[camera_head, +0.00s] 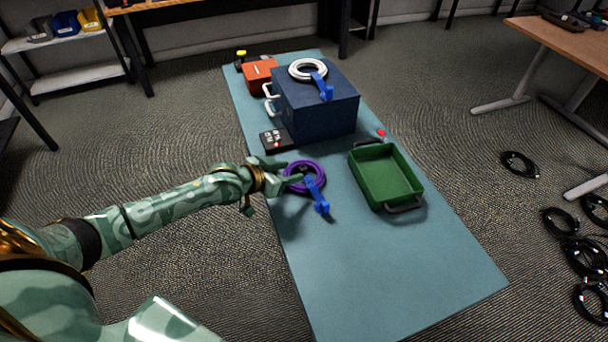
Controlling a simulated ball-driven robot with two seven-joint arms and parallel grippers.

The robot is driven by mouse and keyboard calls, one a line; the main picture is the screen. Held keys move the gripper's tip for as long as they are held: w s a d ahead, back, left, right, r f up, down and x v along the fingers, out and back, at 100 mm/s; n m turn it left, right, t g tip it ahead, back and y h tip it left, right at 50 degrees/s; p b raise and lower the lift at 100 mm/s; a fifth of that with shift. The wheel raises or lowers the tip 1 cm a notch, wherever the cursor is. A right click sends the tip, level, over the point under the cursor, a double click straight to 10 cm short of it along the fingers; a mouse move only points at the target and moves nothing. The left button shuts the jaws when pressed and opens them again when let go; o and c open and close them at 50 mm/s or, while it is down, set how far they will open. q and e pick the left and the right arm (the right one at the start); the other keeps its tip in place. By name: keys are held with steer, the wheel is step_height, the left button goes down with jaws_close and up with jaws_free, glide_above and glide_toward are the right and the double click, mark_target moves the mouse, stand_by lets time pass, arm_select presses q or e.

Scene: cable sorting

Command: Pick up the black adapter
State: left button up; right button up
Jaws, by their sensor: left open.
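My left gripper (291,173) is open at the left edge of the table, its fingers over the left side of a coiled purple cable (318,168). A small dark piece (304,170) shows inside the coil, close to the fingertips; it may be the black adapter, but it is too small to be sure. A blue clip or connector (318,196) hangs off the coil's near side. A black box with light buttons (275,139) lies just behind the gripper. My right gripper is not in view.
A dark blue box (318,110) carries a white coil (308,69) with a blue connector. A green tray (386,180) stands right of the purple coil. An orange-red box (260,75) is at the back left. The near part of the table (390,270) is clear.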

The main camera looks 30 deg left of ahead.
mark_target(301, 169)
arm_select(q)
steer(key=b+x, duration=0.1)
steer(key=x, duration=0.1)
steer(key=b+x, duration=0.1)
steer(key=x, duration=0.1)
steer(key=shift+w+a+f, duration=0.1)
steer(key=shift+f, duration=0.35)
steer(key=shift+w, duration=0.15)
steer(key=shift+r, duration=0.15)
jaws_close()
